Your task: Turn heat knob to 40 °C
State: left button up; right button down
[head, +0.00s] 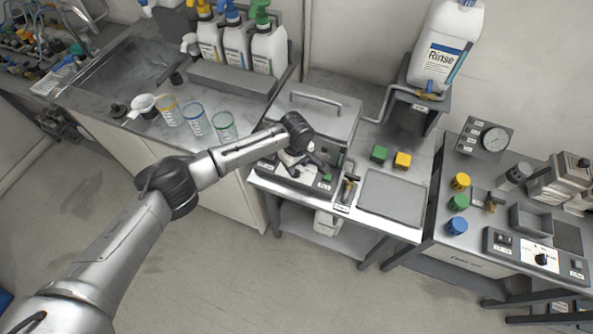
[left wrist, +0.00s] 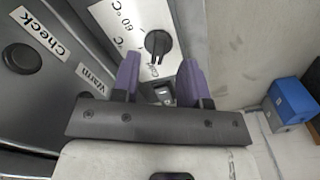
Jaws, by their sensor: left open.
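The heat knob (left wrist: 158,43) is a black round knob with a raised grip bar on a white dial plate. A 60 °C mark (left wrist: 130,22) is readable beside it; other marks are partly cut off or covered. My left gripper (left wrist: 159,78) is open, its purple fingers pointing toward the knob, one on each side of its lower part. I cannot tell whether they touch it. In the head view, my left gripper (head: 291,167) is at the front panel of the steel lidded bath (head: 316,112) and hides the knob. My right gripper is not in view.
A Check button (left wrist: 22,58) and a Warm label (left wrist: 97,82) are beside the dial. A valve handle (head: 348,188) stands right of the panel. Another control panel (head: 537,257) is at right.

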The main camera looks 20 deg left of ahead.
aim_at(296, 171)
pick_arm(q)
jog(key=shift+f, duration=1.8)
jog(key=shift+c, duration=0.2)
grip_shut()
